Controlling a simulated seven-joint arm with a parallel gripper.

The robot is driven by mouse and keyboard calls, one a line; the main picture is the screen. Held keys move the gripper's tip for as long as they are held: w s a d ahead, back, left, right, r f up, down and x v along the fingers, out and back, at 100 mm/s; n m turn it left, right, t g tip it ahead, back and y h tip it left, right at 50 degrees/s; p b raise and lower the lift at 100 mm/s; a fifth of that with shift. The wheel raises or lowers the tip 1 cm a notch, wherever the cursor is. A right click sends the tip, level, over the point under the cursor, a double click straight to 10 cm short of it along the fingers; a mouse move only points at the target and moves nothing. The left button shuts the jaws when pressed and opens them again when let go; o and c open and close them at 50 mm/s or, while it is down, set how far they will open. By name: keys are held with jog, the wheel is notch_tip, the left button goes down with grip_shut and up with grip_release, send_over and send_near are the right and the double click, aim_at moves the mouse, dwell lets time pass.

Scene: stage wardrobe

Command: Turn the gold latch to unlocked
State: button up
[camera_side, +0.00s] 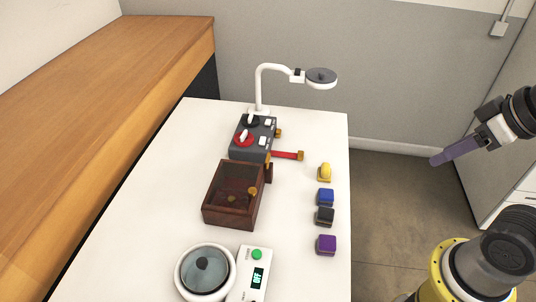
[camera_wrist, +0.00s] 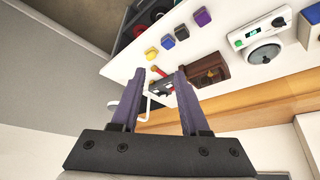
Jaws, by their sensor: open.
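A dark brown wooden box (camera_side: 223,217) with a dark see-through top stands mid-table in the side view. The box also shows in the wrist view (camera_wrist: 207,74), right of my fingers, with a small gold spot that I cannot make out clearly. My gripper (camera_side: 437,161) is off the table to the right, in the air, well apart from the box. In the wrist view its two purple fingers (camera_wrist: 163,74) are spread with nothing held between them.
Behind the box is a grey control box (camera_side: 238,152) with knobs and a red lever (camera_side: 286,155). A white lamp (camera_side: 260,85) stands at the back. Yellow, blue, black and purple blocks (camera_side: 326,245) line the right edge. A round-dish device (camera_side: 204,294) reading OFF is in front.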

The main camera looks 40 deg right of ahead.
jog(key=w+r+m, duration=0.5)
jog(key=w+r, duration=0.3)
jog(key=r, duration=0.1)
jog(key=m+g, duration=0.4)
jog(key=g, duration=0.2)
send_over(268, 157)
notch_tip(268, 157, down, 20)
notch_tip(268, 157, down, 13)
jog(key=shift+w+r, duration=0.1)
